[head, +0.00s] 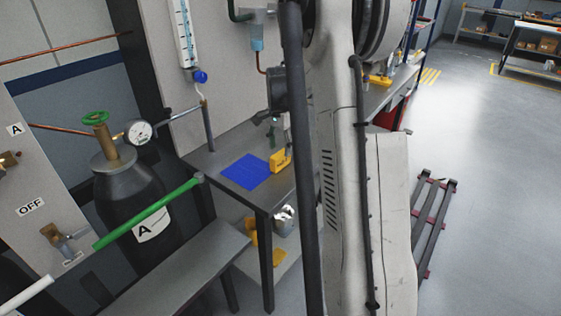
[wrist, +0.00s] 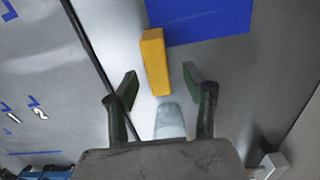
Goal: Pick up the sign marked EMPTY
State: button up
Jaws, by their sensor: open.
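A yellow sign (head: 281,160) stands at the edge of a blue mat (head: 245,171) on a grey workbench. Its lettering is too small to read surely. In the wrist view, the yellow sign (wrist: 155,62) is seen from above as a narrow block, with its upper end by the blue mat (wrist: 200,18). My gripper (wrist: 159,79) is open, with a finger to either side of the sign's lower end. The fingers look apart from it. In the head view, my gripper (head: 274,126) is just above the sign, partly hidden by my arm.
A pale, rounded object (wrist: 170,121) shows between my fingers. A gas cylinder (head: 130,205) with a gauge (head: 140,132) and a green-handled bar (head: 148,213) stand left of the bench. More yellow items (head: 265,256) lie on the lower shelf. Open floor (head: 490,180) is at right.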

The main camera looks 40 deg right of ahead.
aim_at(280, 161)
jog(key=shift+s+a+f, duration=0.1)
jog(key=shift+f, duration=1.45)
jog(key=shift+s+f, duration=0.1)
jog(key=shift+f, duration=1.45)
jog(key=shift+c, duration=0.5)
grip_shut()
